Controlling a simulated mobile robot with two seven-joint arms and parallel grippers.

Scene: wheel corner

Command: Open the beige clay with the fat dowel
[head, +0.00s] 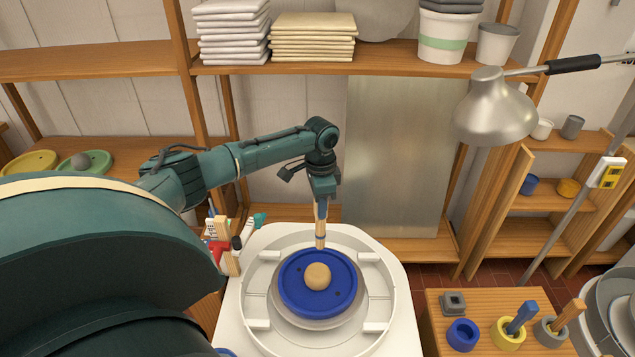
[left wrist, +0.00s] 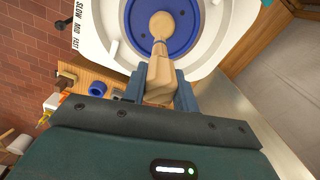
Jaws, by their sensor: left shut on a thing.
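The beige clay (head: 317,277) is a smooth round ball on a blue disc (head: 290,300) at the middle of the potter's wheel; it also shows in the left wrist view (left wrist: 163,22). My left gripper (head: 322,196) is shut on a pale wooden dowel (head: 320,228) and holds it upright, tip down. In the left wrist view the dowel (left wrist: 158,75) sits between the fingers and points toward the clay. No hole shows in the clay. My right gripper is not in view.
A white splash pan (head: 262,310) rings the disc. A wooden stand (head: 440,340) at lower right carries a blue cup (head: 462,334), a yellow cup (head: 508,334) with a blue tool and a grey cup with a wooden tool. A lamp (head: 495,108) hangs at upper right.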

